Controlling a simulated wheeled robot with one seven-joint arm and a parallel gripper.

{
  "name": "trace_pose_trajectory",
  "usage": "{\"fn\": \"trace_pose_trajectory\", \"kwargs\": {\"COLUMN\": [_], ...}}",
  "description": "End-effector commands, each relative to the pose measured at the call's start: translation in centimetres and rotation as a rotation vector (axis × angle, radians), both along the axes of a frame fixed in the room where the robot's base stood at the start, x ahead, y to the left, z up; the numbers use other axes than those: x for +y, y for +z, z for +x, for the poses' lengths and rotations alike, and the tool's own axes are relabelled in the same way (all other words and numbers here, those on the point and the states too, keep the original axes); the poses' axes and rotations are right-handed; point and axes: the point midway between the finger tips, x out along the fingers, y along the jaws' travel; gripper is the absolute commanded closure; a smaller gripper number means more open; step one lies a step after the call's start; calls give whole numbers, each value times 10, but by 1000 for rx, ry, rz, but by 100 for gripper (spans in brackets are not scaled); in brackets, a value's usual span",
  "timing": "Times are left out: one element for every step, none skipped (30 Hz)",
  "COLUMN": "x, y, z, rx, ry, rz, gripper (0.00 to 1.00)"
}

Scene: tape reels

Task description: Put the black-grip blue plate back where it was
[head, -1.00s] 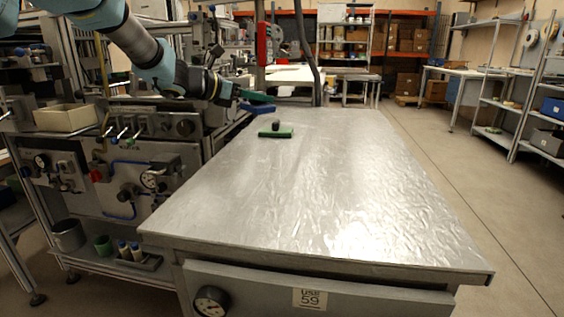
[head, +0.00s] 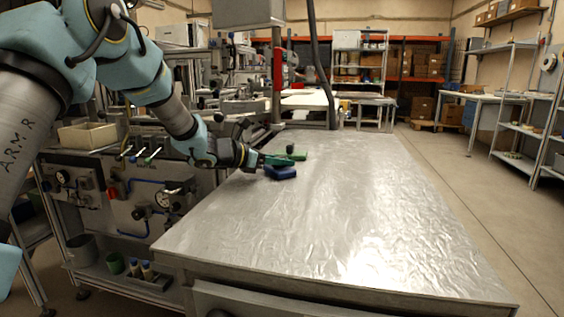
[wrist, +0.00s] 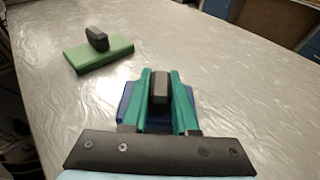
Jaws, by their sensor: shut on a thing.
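The blue plate (head: 281,173) with a black grip is at my gripper (head: 278,161), over the left far part of the metal-topped table. In the wrist view my gripper (wrist: 159,100) has its green fingers shut on the black grip (wrist: 159,88) of the blue plate (wrist: 127,103). The fingers hide much of the plate. I cannot tell whether the plate touches the table. A green plate (wrist: 98,55) with its own black grip lies on the table, ahead and to the left in the wrist view. In the head view this green plate (head: 297,155) is just beyond my gripper.
The metal tabletop (head: 340,220) is clear to the right and toward the front. A machine bench with gauges and levers (head: 130,195) runs along the table's left side. A beige bin (head: 88,136) sits on it. A red post (head: 277,75) stands behind.

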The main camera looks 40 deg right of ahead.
Motion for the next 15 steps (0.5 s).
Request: {"fn": "trace_pose_trajectory", "kwargs": {"x": [0, 0, 0, 0, 0, 0, 0, 0, 0, 0, 0, 0, 0, 0, 0], "y": [1, 1, 1, 0, 0, -2, -2, -3, -4, -3, -2, -2, -2, -2, -2], "z": [0, 0, 0, 0, 0, 0, 0, 0, 0, 0, 0, 0, 0, 0, 0], "rx": [0, 0, 0, 0, 0, 0, -1, -1, -1, 0, 0, 0, 0, 0, 0], "ry": [0, 0, 0, 0, 0, 0, 0, 0, 0, 0, 1, 1, 1, 1, 1], "rz": [-1, 0, 0, 0, 0, 0, 0, 0, 0, 0, 0, 0, 0, 0, 0], "gripper": [100, 100, 100, 100, 100, 100, 100, 100, 100, 71, 68, 63, 60, 56, 52]}}
